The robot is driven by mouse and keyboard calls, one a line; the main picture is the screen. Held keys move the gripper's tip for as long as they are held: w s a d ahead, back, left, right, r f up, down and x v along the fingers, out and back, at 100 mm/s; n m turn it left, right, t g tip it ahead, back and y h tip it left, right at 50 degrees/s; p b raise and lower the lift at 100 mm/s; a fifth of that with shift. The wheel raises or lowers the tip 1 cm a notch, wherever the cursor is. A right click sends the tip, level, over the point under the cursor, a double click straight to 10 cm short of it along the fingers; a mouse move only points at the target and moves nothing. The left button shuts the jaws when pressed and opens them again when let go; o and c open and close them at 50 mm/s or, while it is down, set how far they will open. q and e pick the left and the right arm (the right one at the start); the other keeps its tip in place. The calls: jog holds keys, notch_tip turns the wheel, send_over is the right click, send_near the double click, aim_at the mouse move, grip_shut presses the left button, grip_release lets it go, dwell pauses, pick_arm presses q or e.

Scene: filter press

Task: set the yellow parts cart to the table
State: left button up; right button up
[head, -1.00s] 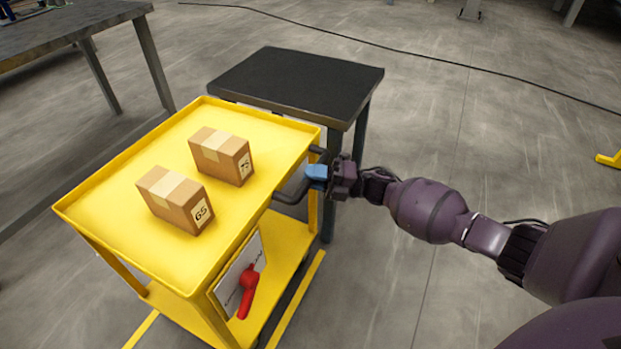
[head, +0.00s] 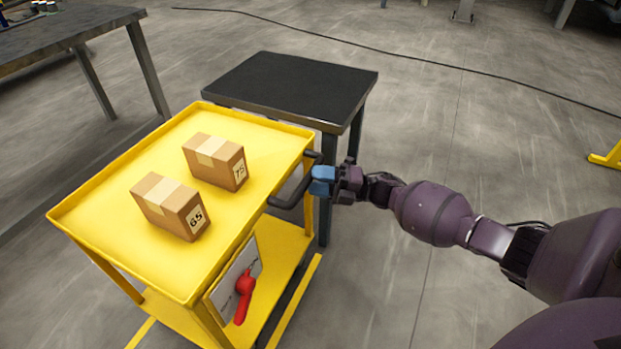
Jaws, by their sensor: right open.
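The yellow parts cart (head: 112,235) stands at the left centre, with two cardboard boxes on its top tray, one marked 65 (head: 170,206) and one marked 75 (head: 215,161). A black push handle (head: 290,193) sticks out from its right side. A dark-topped table (head: 292,86) stands just behind the cart's far end; any gap between them is hidden. My right gripper (head: 320,181), with blue fingertips, is open at the handle's outer side; whether it touches the handle is unclear. My left gripper is not in view.
A red lever (head: 243,287) sits on a panel on the cart's near side. A grey workbench (head: 65,38) stands at the upper left. A black cable (head: 400,58) crosses the floor behind. Floor to the right is clear apart from a yellow piece (head: 607,158).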

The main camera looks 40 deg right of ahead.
jog(key=v, duration=0.8)
jog(key=shift+s+d, duration=0.1)
jog(key=shift+d, duration=0.05)
